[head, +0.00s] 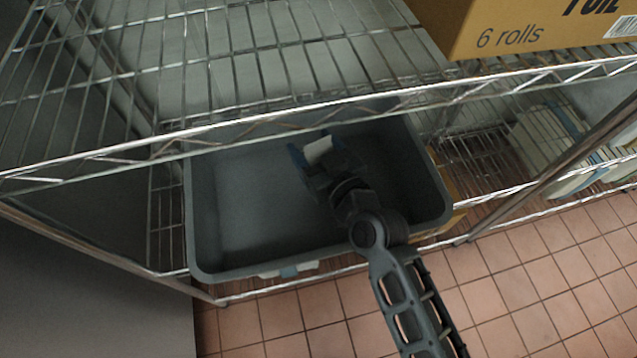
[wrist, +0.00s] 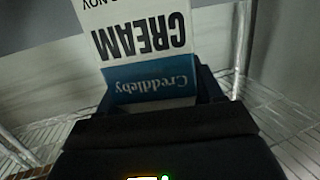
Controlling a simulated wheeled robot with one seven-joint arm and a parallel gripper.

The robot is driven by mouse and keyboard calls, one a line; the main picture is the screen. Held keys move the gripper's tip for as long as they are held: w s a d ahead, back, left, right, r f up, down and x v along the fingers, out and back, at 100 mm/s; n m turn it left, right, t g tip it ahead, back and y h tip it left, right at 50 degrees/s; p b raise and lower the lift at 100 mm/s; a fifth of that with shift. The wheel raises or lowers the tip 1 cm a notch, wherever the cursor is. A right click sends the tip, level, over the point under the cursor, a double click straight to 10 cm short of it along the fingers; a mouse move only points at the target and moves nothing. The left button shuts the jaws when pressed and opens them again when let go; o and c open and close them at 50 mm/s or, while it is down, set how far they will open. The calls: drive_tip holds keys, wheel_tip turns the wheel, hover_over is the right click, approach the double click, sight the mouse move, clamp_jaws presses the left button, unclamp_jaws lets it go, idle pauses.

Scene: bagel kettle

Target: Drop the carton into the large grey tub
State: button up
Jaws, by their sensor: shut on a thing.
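The carton (wrist: 146,45) is white and blue with "CREAM" and "Creddleby" printed on it, upside down in the wrist view. In the head view the carton (head: 318,149) shows as a small white piece at the end of my arm. My gripper (head: 315,152) is shut on the carton. The large grey tub (head: 208,274) sits on a wire shelf below the upper shelf. In the head view my gripper and the carton appear over the inside of the tub; their height above its floor is hard to tell. The visible floor of the tub is bare.
An upper wire shelf (head: 240,70) hangs over the back of the tub, with a cardboard box (head: 530,25) on it at right. White and blue cartons (head: 575,140) stand at the right. A shelf post (head: 560,165) slants at right. The tiled floor (head: 540,290) in front is clear.

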drive_tip(key=o, duration=1.2)
drive_tip(key=shift+r, duration=0.1)
drive_tip(key=o, duration=0.4)
drive_tip(key=shift+c, duration=0.2)
wheel_tip(320, 180, up, 4)
drive_tip(key=shift+f+p, duration=0.1)
drive_tip(key=shift+p, duration=0.75)
drive_tip(key=s+d+r+b, duration=0.2)
drive_tip(key=d+r, duration=0.5)
drive_tip(key=d, duration=0.4)
drive_tip(key=shift+s+d, duration=0.15)
drive_tip(key=shift+s, duration=0.35)
